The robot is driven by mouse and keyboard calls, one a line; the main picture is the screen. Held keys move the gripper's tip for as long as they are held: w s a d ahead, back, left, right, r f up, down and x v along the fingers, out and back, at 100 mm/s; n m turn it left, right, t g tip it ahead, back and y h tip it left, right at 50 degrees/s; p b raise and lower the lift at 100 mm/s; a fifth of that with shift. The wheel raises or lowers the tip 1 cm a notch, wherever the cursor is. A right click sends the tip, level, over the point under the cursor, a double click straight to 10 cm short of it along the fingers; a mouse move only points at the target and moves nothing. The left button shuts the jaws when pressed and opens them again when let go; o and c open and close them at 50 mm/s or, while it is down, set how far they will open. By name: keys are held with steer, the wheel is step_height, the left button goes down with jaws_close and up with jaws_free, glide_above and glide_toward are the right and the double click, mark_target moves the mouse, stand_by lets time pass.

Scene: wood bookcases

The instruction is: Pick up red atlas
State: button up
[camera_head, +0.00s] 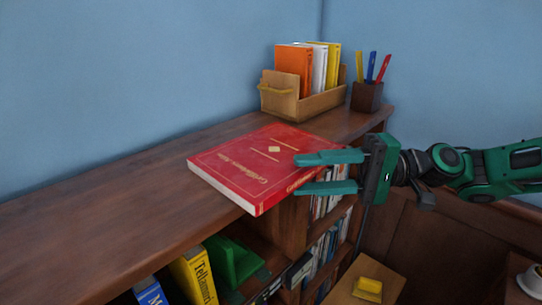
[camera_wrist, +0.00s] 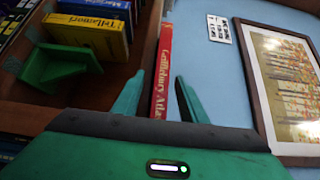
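The red atlas (camera_head: 250,163) lies flat on top of the wooden bookcase, its front corner sticking out past the edge. My gripper (camera_head: 296,175) is open at the atlas's right side. In the head view the upper finger overlaps the cover and the lower finger is lower, near the overhanging edge. In the wrist view the atlas's titled spine (camera_wrist: 163,65) shows edge-on between the two open fingers of my gripper (camera_wrist: 160,86). I cannot tell whether either finger touches it.
A wooden box (camera_head: 318,104) of upright books and a pen cup (camera_head: 367,97) stand behind the atlas. The bookcase top (camera_head: 95,215) is bare to the left. A yellow book (camera_head: 194,277) and a green bookend (camera_head: 232,262) are on the shelf below. A picture frame (camera_wrist: 258,80) hangs on the wall.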

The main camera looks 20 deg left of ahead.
jaws_close()
